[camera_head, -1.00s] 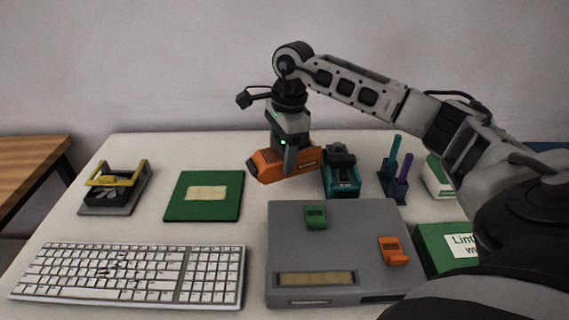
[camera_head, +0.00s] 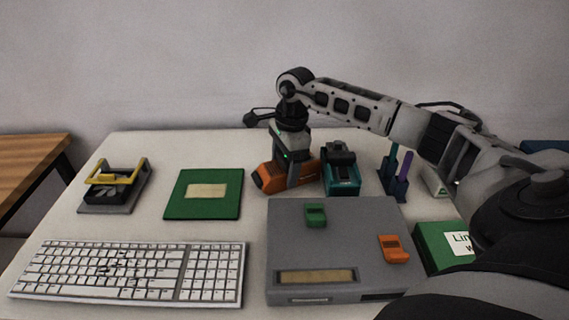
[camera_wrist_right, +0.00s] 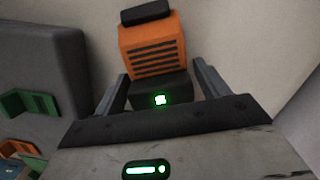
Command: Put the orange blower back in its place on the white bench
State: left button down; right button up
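The orange blower (camera_head: 271,179), with black parts, is at the back middle of the white bench (camera_head: 140,225), just left of a teal and black device (camera_head: 341,178). My right gripper (camera_head: 292,182) reaches down on it from above. My left gripper is not in view.
A grey box (camera_head: 340,240) stands in front of the blower. A green board (camera_head: 180,207), a yellow-handled black item (camera_head: 115,180) and a keyboard (camera_head: 130,272) lie left. A pen holder (camera_head: 394,185) and a green box (camera_head: 432,250) are right. Bench around the green board is clear.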

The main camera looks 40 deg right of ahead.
notch_tip(320, 180, up, 12)
jog(key=d, duration=0.1)
jog(key=shift+s+d+r, duration=0.15)
jog(key=shift+s+d, duration=0.1)
dwell(0.4)
dwell(0.5)
